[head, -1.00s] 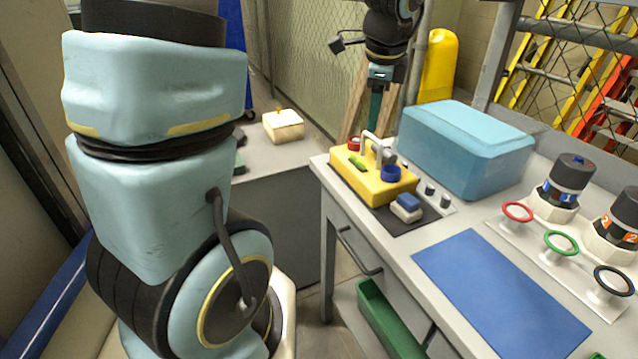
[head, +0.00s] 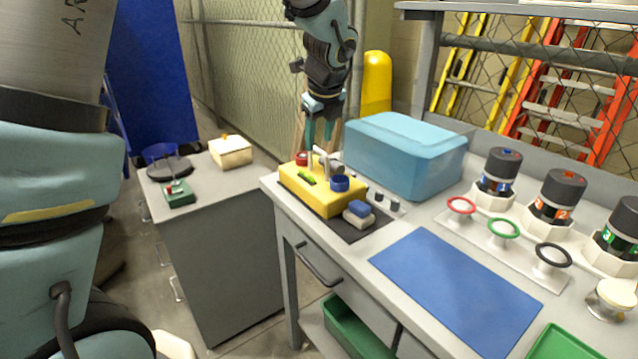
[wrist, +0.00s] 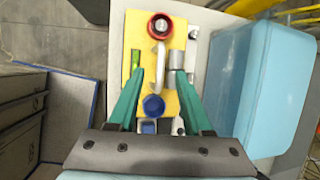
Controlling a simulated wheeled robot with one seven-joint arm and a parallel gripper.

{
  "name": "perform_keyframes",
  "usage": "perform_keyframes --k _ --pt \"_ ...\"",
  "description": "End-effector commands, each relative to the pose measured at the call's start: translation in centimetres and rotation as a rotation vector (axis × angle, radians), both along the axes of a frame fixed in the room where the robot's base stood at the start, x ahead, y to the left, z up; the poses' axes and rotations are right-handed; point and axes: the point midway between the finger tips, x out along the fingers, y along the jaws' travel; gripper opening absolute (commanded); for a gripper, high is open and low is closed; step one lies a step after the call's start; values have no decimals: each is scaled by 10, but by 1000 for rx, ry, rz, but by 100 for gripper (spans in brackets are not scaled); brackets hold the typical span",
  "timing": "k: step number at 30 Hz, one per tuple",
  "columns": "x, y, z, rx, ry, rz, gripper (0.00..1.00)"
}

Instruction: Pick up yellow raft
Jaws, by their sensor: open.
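The yellow raft (head: 310,195) is a flat yellow block on a dark mat at the left end of the grey workbench. It carries a white handle, a red ring part, a green piece and a blue cup. In the wrist view the raft (wrist: 157,88) lies below the fingers, with its white handle (wrist: 159,58) upright in the picture between them. My gripper (head: 319,143) is open, with its teal fingers pointing down over the raft. In the wrist view my gripper (wrist: 159,76) has one finger each side of the handle; contact cannot be told.
A large light-blue box (head: 405,155) stands close behind the raft. A small blue-and-white block (head: 358,213) sits at its front right. A blue mat (head: 455,290), colored rings and dark-capped thrusters (head: 556,196) lie further right. A grey cabinet (head: 225,240) stands left.

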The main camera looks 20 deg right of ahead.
Motion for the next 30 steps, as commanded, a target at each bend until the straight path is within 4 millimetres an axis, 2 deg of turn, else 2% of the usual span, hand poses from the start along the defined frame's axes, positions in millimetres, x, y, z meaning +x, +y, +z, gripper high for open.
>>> perform_keyframes --k 6,9,18,30 --pt "5 -5 -31 5 2 0 50" --pt "10 -5 -41 4 2 0 50" --pt "12 -6 -45 0 0 1 50" --pt "12 -6 -45 0 0 1 5"
